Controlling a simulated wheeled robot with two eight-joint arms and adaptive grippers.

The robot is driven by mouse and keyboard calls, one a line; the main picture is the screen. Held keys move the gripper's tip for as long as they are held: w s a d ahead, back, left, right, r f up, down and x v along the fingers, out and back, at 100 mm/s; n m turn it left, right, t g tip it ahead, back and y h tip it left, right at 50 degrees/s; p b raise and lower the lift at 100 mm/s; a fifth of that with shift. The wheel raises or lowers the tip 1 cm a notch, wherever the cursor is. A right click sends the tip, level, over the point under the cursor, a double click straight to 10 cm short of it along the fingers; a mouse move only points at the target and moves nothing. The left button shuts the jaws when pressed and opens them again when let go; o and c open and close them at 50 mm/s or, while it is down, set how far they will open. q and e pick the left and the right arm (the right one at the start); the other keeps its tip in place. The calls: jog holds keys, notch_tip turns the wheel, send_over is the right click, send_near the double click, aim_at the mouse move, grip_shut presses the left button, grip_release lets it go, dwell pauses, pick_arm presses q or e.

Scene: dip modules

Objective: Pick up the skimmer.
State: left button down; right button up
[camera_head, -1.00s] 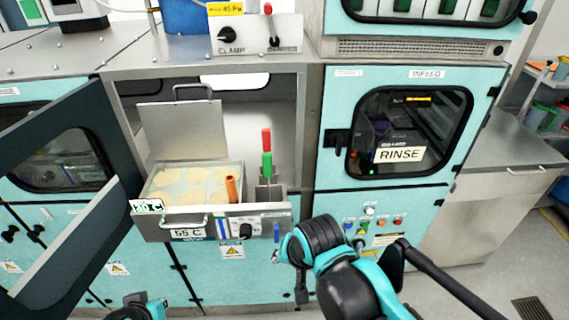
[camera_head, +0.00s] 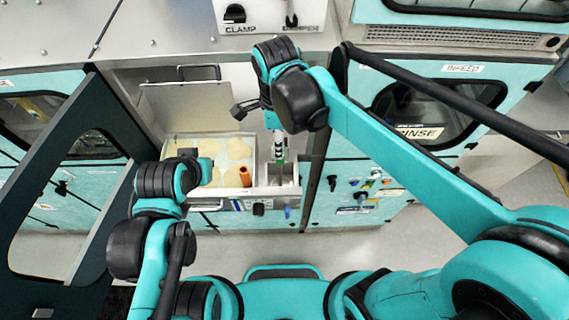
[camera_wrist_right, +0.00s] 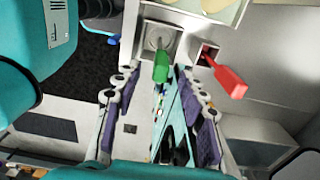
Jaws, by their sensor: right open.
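Two upright handles, one green (camera_wrist_right: 161,68) and one red (camera_wrist_right: 228,82), show in the right wrist view. The green-handled tool stands in a square well (camera_wrist_right: 178,48) with a round part below it; the red one stands in a smaller slot beside it. Which is the skimmer I cannot tell for sure. My right gripper (camera_wrist_right: 160,88) is open and empty, with the green handle ahead between its fingers, and the red handle outside them to the right. In the head view my right gripper (camera_head: 279,145) hides most of both handles. My left gripper (camera_head: 203,165) is over the bath's left side; its jaws are unclear.
The rinse cabinet (camera_head: 440,110) is at the right.

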aim_at(280, 162)
jog(key=shift+w+a+f, duration=0.1)
jog(key=shift+w+f, duration=0.1)
jog(key=shift+w, duration=0.15)
jog(key=f, duration=0.7)
jog(key=shift+s+d+f, duration=0.1)
jog(key=shift+d, duration=0.15)
jog(key=shift+s+f, duration=0.2)
jog(key=shift+w, duration=0.1)
jog(key=c, duration=0.7)
grip_shut()
